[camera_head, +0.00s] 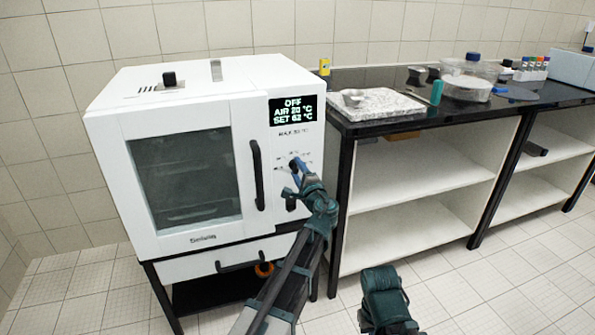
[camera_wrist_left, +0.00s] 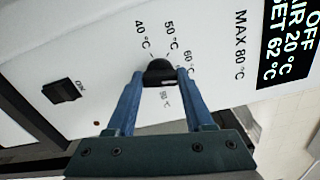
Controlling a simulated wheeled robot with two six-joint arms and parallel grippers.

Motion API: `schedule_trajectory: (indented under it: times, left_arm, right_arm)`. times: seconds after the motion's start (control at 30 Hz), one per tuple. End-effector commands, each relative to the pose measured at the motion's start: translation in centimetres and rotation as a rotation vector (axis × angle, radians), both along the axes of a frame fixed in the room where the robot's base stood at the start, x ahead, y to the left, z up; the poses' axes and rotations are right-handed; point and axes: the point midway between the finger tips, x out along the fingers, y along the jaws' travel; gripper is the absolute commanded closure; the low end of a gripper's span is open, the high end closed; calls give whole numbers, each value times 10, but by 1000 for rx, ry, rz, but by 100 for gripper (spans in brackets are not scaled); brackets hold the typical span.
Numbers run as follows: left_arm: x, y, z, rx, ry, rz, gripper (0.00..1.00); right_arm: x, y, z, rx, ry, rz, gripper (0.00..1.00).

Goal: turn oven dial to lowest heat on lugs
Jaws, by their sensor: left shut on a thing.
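The white oven (camera_head: 190,95) stands on the left in the head view, its glass door closed. Its display (camera_head: 292,109) reads OFF, AIR 20 °C, SET 62 °C. The black dial (camera_wrist_left: 160,72) sits on the front panel, with marks for 40, 50 and 60 °C around it and MAX 80 °C printed above. My left gripper (camera_head: 296,168) is at the panel. In the left wrist view its two blue fingers (camera_wrist_left: 158,82) are shut on the dial, one on each side. Part of the dial scale is hidden by the fingers.
A black rocker switch (camera_wrist_left: 62,90) is on the panel beside the dial. The black door handle (camera_head: 257,175) stands out left of my gripper. The tiled floor in front is clear.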

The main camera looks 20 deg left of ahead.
Motion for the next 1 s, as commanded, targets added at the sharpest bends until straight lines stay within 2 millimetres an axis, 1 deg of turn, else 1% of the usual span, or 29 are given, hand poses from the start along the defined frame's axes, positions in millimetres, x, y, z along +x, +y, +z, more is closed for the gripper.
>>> schedule_trajectory:
  times: [0.3, 0.5, 0.7, 1.0]
  left_arm:
    - [-1, -1, 0, 242, 165, -2, 100]
    - [-1, -1, 0, 372, 253, -2, 100]
    - [-1, -1, 0, 468, 318, -2, 100]
    - [-1, -1, 0, 544, 370, -2, 100]
  right_arm:
    - [0, 0, 0, 0, 0, 0, 100]
    - [0, 0, 0, 0, 0, 0, 100]
    - [0, 0, 0, 0, 0, 0, 100]
    - [0, 0, 0, 0, 0, 0, 100]
